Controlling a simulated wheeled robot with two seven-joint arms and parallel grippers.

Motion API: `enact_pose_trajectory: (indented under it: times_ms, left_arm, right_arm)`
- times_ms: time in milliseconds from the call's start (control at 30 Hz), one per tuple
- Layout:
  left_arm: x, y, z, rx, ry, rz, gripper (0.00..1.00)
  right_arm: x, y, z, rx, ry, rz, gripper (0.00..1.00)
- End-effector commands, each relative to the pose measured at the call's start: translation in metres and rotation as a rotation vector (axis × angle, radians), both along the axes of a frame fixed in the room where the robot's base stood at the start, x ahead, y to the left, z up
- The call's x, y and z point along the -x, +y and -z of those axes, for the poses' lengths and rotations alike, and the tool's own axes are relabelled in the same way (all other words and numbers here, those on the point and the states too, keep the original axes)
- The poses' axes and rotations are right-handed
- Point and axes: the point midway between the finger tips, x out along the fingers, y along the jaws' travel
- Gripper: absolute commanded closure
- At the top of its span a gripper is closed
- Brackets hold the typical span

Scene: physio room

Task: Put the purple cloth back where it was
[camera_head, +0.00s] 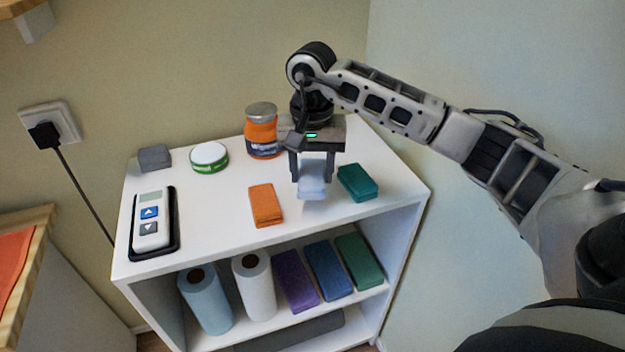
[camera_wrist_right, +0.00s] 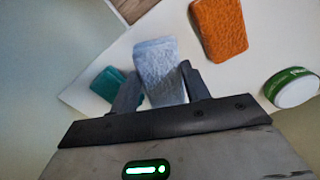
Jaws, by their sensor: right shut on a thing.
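A purple cloth (camera_head: 296,281) stands folded on the shelf below the top, between the white roll and a blue cloth. My right gripper (camera_head: 313,178) is above the white top of the shelf unit. It is shut on a pale blue-white folded cloth (camera_head: 312,187), which also shows between the fingers in the right wrist view (camera_wrist_right: 160,70). I cannot tell whether this cloth touches the top. An orange cloth (camera_head: 266,205) lies to its left and a teal cloth (camera_head: 357,182) to its right. My left gripper is not in view.
On the shelf unit's top (camera_head: 215,220) are an orange jar (camera_head: 262,135), a green-white tin (camera_head: 209,158), a grey block (camera_head: 155,157) and a remote in a black tray (camera_head: 151,222). Below stand a light blue roll (camera_head: 206,301), white roll (camera_head: 254,286), blue cloth (camera_head: 328,270) and green cloth (camera_head: 359,260).

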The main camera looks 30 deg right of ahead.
Motion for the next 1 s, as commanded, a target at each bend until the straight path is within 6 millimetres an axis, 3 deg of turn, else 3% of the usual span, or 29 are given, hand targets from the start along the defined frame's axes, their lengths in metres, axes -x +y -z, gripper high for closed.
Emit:
enact_pose_trajectory:
  times_ms: [233, 667, 700, 733, 1000]
  left_arm:
    - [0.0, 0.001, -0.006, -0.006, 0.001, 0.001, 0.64]
    - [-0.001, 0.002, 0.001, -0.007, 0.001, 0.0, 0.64]
    - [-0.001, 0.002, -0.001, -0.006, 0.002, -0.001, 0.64]
    - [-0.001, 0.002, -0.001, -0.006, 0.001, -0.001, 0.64]
    - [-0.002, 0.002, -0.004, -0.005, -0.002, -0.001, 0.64]
  right_arm:
    - [-0.003, -0.003, 0.033, 0.0, 0.005, 0.0, 0.75]
    - [-0.003, -0.004, 0.042, 0.001, 0.001, 0.0, 0.75]
    - [-0.003, -0.004, 0.04, 0.001, 0.001, 0.0, 0.42]
    - [-0.003, -0.004, 0.04, 0.0, 0.001, 0.0, 0.34]
    - [-0.003, -0.004, 0.039, 0.001, 0.002, 0.0, 0.32]
